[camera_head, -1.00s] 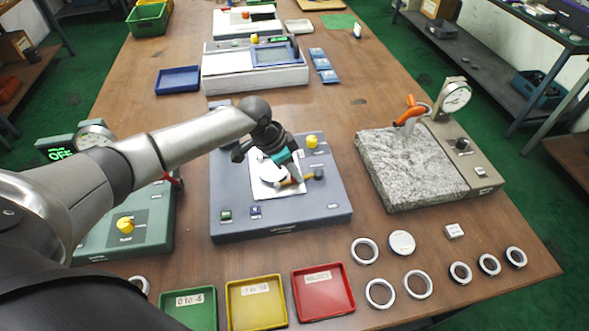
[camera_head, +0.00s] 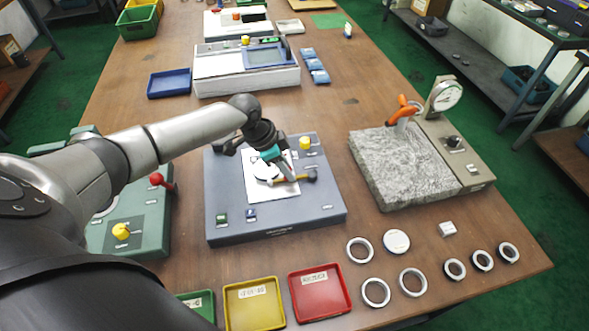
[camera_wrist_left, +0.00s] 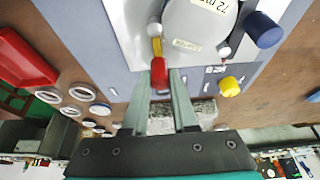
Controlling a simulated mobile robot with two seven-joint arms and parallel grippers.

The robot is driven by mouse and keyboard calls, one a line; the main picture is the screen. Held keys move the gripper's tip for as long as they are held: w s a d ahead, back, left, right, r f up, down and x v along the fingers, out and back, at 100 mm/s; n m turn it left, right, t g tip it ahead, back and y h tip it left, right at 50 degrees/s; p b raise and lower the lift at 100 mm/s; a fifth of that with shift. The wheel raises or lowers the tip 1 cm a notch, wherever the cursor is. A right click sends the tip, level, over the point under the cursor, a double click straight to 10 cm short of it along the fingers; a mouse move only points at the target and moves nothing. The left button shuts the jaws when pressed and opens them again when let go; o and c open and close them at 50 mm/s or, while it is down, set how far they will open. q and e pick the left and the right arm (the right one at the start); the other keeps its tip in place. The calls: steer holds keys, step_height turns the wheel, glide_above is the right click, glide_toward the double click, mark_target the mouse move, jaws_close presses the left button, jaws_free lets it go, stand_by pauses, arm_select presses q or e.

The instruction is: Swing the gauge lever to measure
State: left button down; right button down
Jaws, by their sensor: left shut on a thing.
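The blue-grey gauge fixture (camera_head: 230,205) stands in the middle of the table with a white plate (camera_head: 254,186) on top. A short yellow lever (camera_head: 288,180) lies over the plate in the head view, with a dark knob (camera_head: 311,176) at its right. My left gripper (camera_head: 284,169) reaches down over it. In the left wrist view the fingers (camera_wrist_left: 159,90) close on the red end (camera_wrist_left: 159,73) of the yellow lever (camera_wrist_left: 156,47). A round labelled disc (camera_wrist_left: 197,25) lies beside the lever. My right gripper is not in view.
Yellow (camera_head: 254,318) and red (camera_head: 345,303) trays stand at the front, a green tray partly behind my arm. Several rings (camera_head: 413,281) lie front right. A granite block with dial gauge (camera_head: 445,94) stands right. A green device (camera_head: 140,215) stands left.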

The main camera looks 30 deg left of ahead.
arm_select(q)
steer(key=c, duration=0.7)
jaws_free()
steer(key=shift+a+r, duration=0.1)
steer(key=shift+r, duration=0.05)
steer(key=p+v, duration=0.2)
steer(key=v, duration=1.3)
